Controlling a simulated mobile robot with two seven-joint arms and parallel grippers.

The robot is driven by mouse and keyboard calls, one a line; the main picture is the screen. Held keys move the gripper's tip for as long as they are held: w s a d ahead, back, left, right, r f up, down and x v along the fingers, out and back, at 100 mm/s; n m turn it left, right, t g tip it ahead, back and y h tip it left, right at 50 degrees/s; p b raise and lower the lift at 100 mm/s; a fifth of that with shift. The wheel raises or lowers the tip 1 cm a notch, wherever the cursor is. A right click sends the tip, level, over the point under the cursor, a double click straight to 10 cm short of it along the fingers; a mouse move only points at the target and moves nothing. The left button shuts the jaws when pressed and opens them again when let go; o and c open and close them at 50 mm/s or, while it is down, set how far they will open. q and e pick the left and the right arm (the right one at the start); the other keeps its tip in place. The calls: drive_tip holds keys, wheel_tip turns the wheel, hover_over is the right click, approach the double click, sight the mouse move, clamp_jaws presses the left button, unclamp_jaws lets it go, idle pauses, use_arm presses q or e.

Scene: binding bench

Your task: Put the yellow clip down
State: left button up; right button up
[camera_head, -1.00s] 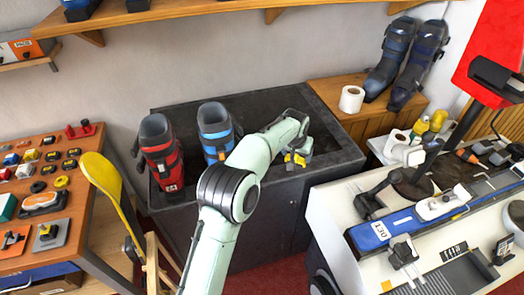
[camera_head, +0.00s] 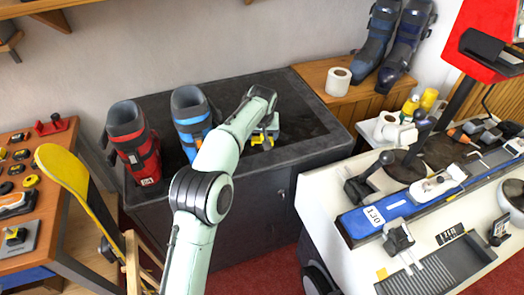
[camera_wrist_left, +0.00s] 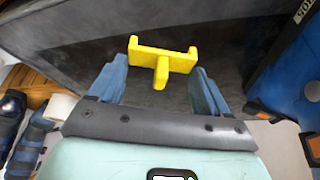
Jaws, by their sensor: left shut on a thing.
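The yellow clip (camera_head: 262,141) is at my left gripper (camera_head: 268,130), over the right half of the dark bench top (camera_head: 305,118). In the left wrist view the clip (camera_wrist_left: 160,62) is a yellow bar with upturned ends and a stem pointing back between the blue fingers. My left gripper (camera_wrist_left: 158,72) is shut on it. The dark surface lies behind the clip; I cannot tell whether the clip touches it. My own arm hides part of the bench front in the head view. My right gripper is not in view.
A red boot (camera_head: 135,145) and a blue boot (camera_head: 190,117) stand on the bench's left half. A paper roll (camera_head: 338,82) sits on the wooden box behind right. A white machine table (camera_head: 320,200) stands right. The bench top's back right is clear.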

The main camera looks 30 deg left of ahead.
use_arm(q)
drive_tip(key=shift+f+b, duration=0.5)
drive_tip(key=shift+f, duration=2.55)
drive_tip(key=o, duration=1)
drive_tip(key=v, duration=1.2)
